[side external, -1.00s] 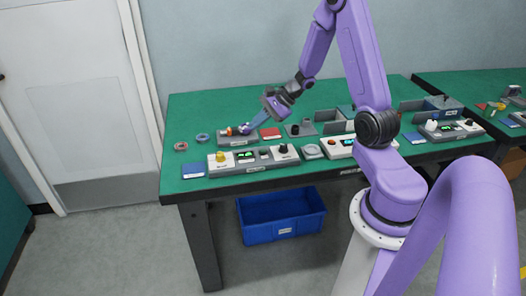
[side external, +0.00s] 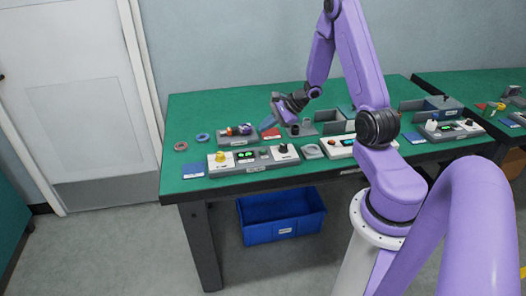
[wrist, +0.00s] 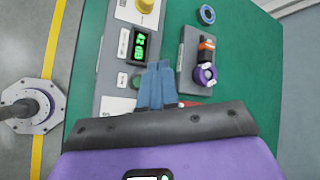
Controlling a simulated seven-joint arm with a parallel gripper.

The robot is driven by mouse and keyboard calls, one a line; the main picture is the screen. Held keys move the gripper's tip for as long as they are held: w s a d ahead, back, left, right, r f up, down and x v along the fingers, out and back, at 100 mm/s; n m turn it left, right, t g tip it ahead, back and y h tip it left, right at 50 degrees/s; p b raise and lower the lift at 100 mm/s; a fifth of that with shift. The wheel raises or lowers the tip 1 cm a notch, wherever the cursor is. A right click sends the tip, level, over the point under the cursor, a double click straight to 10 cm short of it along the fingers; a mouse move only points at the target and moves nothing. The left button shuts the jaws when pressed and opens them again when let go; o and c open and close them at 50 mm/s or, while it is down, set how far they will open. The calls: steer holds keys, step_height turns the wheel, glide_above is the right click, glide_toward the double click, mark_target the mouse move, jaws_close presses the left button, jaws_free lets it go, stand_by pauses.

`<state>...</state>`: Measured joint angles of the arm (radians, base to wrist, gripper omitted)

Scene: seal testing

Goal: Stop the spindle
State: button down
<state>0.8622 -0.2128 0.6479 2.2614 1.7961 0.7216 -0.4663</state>
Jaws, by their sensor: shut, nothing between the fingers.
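A grey and white control panel (side external: 253,167) lies along the table's front left. It has a yellow knob (side external: 220,156), a lit green display (side external: 245,155) and a black knob (side external: 283,147). The wrist view shows the yellow knob (wrist: 145,5) cut by the top edge and the display (wrist: 139,46). Behind the panel, a grey fixture (wrist: 188,47) carries an orange part (wrist: 206,47) and a purple ring-shaped part (wrist: 204,74). I cannot tell whether anything turns. My gripper (wrist: 160,66) is shut and empty, its blue fingers above the gap between panel and fixture, right of the fixture in the side view.
A blue ring (side external: 202,137) and a brown ring (side external: 181,146) lie left of the fixture. A red flat piece (side external: 270,134) lies right of it, near my fingers. A white panel with a red button (side external: 333,141) stands farther right. Green table is bare at the back left.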

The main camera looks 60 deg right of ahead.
steer(key=shift+f, duration=3.2)
steer(key=shift+f, duration=0.1)
steer(key=shift+f, duration=0.35)
steer(key=shift+f, duration=0.35)
steer(key=shift+r, duration=0.15)
stand_by(0.3)
steer(key=shift+r, duration=0.65)
steer(key=shift+r, duration=0.1)
steer(key=shift+r, duration=2.4)
